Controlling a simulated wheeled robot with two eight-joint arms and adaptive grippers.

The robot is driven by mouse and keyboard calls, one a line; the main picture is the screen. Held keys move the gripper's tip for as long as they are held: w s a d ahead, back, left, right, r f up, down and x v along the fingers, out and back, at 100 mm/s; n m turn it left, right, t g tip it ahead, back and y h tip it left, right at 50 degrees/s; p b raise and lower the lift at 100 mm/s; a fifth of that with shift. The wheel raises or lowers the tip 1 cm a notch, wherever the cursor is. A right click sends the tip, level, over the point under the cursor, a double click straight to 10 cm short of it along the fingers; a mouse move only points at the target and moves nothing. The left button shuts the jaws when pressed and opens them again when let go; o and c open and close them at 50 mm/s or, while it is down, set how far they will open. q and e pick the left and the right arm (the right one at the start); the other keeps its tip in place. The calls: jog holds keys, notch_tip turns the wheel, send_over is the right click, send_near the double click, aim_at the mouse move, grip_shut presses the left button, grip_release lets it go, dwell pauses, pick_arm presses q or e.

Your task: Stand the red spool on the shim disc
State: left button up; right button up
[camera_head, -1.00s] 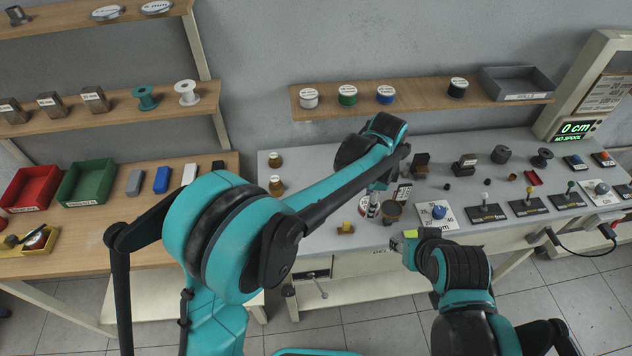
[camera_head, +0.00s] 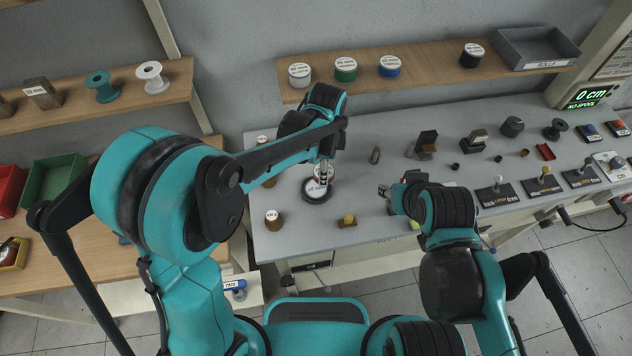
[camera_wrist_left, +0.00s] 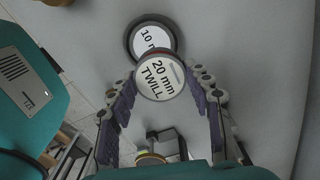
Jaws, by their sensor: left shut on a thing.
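The red spool (camera_wrist_left: 160,80) shows in the left wrist view as a round white label reading "20 mm TWILL" with a reddish edge. My left gripper (camera_wrist_left: 168,100) is shut on it. In the head view my left gripper (camera_head: 325,165) is above the bench with the spool just at the shim disc. The shim disc (camera_head: 317,196) is dark and round with a white label reading "10 mm"; the wrist view shows the disc (camera_wrist_left: 132,28) partly hidden behind the spool. I cannot tell whether they touch. My right gripper (camera_head: 384,191) is over the bench, right of the disc.
A brown pot (camera_head: 273,219) and a yellow-topped piece (camera_head: 347,220) stand near the front edge. A shelf (camera_head: 430,82) with several spools is behind. Lever switches (camera_head: 540,186) line the right.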

aim_at(317, 188)
pick_arm(q)
jog(key=shift+s+a+f, duration=0.2)
jog(key=shift+a+f, duration=0.2)
jog(key=shift+a, duration=0.15)
jog(key=shift+s+a+f, duration=0.15)
jog(key=shift+a+f, duration=0.2)
jog(key=shift+a, duration=0.15)
jog(key=shift+f+b, duration=0.8)
jog(key=shift+f, duration=1.1)
jog(key=shift+f, duration=0.2)
jog(key=o, duration=1.2)
jog(key=shift+r, duration=0.15)
